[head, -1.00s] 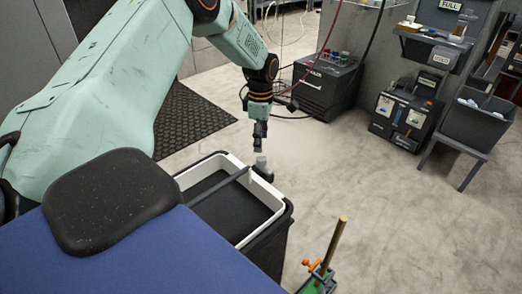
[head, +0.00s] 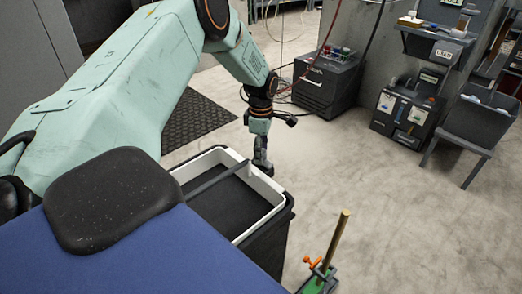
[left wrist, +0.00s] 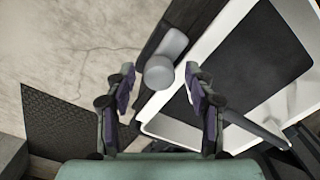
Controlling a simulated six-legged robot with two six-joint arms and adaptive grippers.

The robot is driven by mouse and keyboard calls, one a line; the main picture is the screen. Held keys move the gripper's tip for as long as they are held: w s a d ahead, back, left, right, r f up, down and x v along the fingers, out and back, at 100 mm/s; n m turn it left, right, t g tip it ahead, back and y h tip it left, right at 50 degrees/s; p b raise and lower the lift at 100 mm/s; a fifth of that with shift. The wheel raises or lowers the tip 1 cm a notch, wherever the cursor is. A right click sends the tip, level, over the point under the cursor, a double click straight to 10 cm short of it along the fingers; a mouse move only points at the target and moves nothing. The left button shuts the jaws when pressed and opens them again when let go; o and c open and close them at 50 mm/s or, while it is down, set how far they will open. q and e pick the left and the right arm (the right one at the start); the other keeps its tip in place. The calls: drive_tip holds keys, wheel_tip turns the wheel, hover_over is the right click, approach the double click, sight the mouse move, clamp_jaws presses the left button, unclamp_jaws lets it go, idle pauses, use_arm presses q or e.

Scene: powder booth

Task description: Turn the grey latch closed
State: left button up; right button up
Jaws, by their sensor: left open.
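The grey latch (left wrist: 165,60) is a rounded grey piece on the dark outer edge of a white-rimmed bin (head: 278,192). In the left wrist view it sits between the two fingertips of my left gripper (left wrist: 160,73), with a gap on each side. The gripper is open and not closed on it. In the head view my left gripper (head: 262,160) points down at the far right corner of the bin and hides most of the latch. My right gripper is not in view.
A grey bar (head: 222,178) crosses the bin's top. A green stand with a brass rod (head: 336,242) is on the floor at front right. A black machine (head: 328,80) and a grey tub on a stand (head: 480,122) are behind. The carpet between is clear.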

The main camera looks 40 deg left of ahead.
use_arm(q)
drive_tip(key=shift+w, duration=0.1)
drive_tip(key=shift+c, duration=1)
drive_tip(key=shift+d+r, duration=0.1)
drive_tip(key=c, duration=0.3)
clamp_jaws()
